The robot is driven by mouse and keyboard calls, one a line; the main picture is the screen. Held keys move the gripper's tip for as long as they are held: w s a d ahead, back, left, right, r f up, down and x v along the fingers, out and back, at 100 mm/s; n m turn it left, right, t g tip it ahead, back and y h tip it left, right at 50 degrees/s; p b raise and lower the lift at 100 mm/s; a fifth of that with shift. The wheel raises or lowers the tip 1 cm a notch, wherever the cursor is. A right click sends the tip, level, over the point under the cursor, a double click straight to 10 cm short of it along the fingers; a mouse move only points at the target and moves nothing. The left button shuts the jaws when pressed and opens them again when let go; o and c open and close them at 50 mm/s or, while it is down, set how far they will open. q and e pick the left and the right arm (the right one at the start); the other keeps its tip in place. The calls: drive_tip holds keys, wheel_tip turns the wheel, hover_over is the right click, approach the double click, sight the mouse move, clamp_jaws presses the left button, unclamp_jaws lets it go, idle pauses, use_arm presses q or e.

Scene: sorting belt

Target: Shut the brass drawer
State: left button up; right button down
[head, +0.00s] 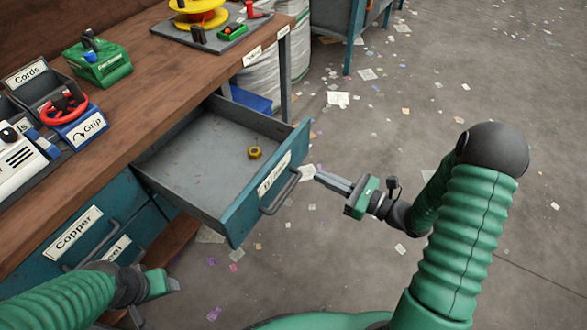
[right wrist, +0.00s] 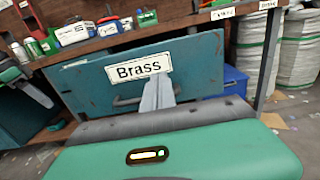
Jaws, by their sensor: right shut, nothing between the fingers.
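The brass drawer (head: 222,140) is pulled out from under the wooden bench, with one brass-coloured nut (head: 255,153) inside. Its teal front carries a grey bar handle (head: 281,192) and a label, which reads "Brass" in the right wrist view (right wrist: 140,68). My right gripper (head: 318,176) is shut and empty, pointing at the drawer front near the handle. In the right wrist view its fingers (right wrist: 158,92) overlap the handle area below the label; I cannot tell whether they touch. My left gripper (head: 172,285) is low at the left, near the lower drawers; its fingers are barely visible.
The wooden bench (head: 150,95) holds bins, a green box (head: 98,65) and a tray with a yellow spool (head: 198,15). A shut drawer labelled Copper (head: 78,230) is at the left. White sacks (head: 270,75) stand behind the open drawer. Scraps litter the open floor at right.

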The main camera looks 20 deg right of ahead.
sight(285, 160)
drive_tip(key=b+x, duration=0.2)
drive_tip(key=x, duration=0.6)
drive_tip(key=shift+w+a, duration=0.25)
drive_tip(key=shift+w, duration=0.05)
use_arm(q)
drive_tip(key=x, duration=0.2)
drive_tip(key=shift+s+f, duration=0.2)
drive_tip(key=shift+f, duration=0.3)
use_arm(e)
drive_tip(key=shift+a, duration=0.1)
drive_tip(key=shift+w, duration=0.1)
